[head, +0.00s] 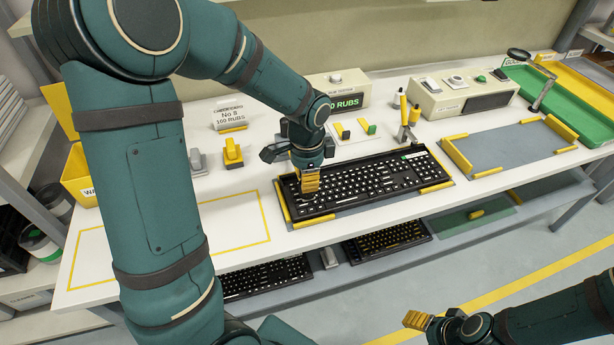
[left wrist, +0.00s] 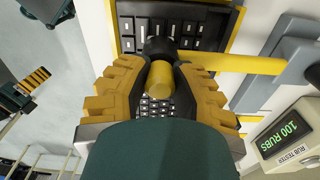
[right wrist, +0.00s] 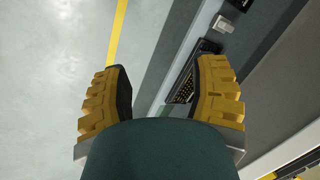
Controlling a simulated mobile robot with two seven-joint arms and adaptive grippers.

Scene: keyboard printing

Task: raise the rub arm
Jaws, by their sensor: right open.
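The rub arm shows in the left wrist view as a yellow bar (left wrist: 235,62) coming from a grey post on the right. It has an upright yellow knob (left wrist: 160,78) and a black tip over the keyboard (left wrist: 188,28). My left gripper (head: 310,185) points down over the left end of the black keyboard (head: 375,178), which lies in a yellow-edged holder. Its fingers (left wrist: 160,70) are closed in around the knob. In the head view the gripper hides the rub arm. The rub tester (head: 338,87) behind reads 100 RUBS. My right gripper (right wrist: 160,95) is open and empty, away from the table.
A card (head: 228,113) reading No 8, 100 RUBS stands at the back left. A blue-grey mat (head: 505,150) with yellow stops lies right of the keyboard. Further keyboards (head: 265,277) lie on the lower shelf. The yellow-outlined area (head: 235,225) at the left is bare.

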